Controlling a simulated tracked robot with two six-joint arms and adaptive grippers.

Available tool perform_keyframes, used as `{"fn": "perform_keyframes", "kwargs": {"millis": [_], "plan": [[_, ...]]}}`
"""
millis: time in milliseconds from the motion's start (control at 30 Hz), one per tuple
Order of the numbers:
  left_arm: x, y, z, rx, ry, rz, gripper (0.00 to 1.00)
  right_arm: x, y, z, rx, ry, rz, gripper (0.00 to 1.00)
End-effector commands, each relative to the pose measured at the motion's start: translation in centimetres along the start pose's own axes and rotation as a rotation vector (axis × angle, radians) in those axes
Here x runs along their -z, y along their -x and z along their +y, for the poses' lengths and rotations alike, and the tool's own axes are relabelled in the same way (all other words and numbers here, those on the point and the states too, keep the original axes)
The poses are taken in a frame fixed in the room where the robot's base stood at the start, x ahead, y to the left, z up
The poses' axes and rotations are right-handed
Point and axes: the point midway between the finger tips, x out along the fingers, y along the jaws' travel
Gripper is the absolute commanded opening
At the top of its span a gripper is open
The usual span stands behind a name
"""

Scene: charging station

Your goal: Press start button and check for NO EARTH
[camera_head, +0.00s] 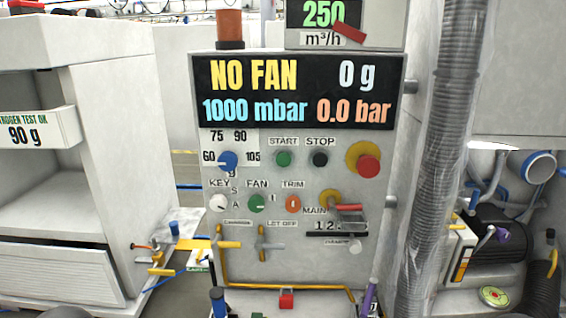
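The grey charging station panel (262,260) stands upright in the middle of the head view. The green start button (283,158) sits under the START label, left of the black stop button (320,158). Nothing touches either button. The display (302,90) above reads NO FAN, 0 g, 1000 mbar and 0.0 bar. The words NO EARTH do not show on it. Neither of my grippers can be made out in this view.
A red emergency knob (368,165) is right of the buttons. A grey ribbed hose (440,150) runs down the right. A white cabinet (110,130) stands left.

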Motion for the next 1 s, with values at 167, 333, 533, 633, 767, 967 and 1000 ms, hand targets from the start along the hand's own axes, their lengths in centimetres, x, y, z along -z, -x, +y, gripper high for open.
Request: {"fn": "perform_keyframes", "kwargs": {"millis": [167,333,533,633,767,967,1000], "plan": [[0.0,0.0,0.0,0.0,0.0,0.0,0.08,0.0,0.0,0.0,0.0,0.0,0.0,0.7],[0.0,0.0,0.0,0.0,0.0,0.0,0.0,0.0,0.0,0.0,0.0,0.0,0.0,0.7],[0.0,0.0,0.0,0.0,0.0,0.0,0.0,0.0,0.0,0.0,0.0,0.0,0.0,0.7],[0.0,0.0,0.0,0.0,0.0,0.0,0.0,0.0,0.0,0.0,0.0,0.0,0.0,0.7],[0.0,0.0,0.0,0.0,0.0,0.0,0.0,0.0,0.0,0.0,0.0,0.0,0.0,0.7],[0.0,0.0,0.0,0.0,0.0,0.0,0.0,0.0,0.0,0.0,0.0,0.0,0.0,0.7],[0.0,0.0,0.0,0.0,0.0,0.0,0.0,0.0,0.0,0.0,0.0,0.0,0.0,0.7]]}}
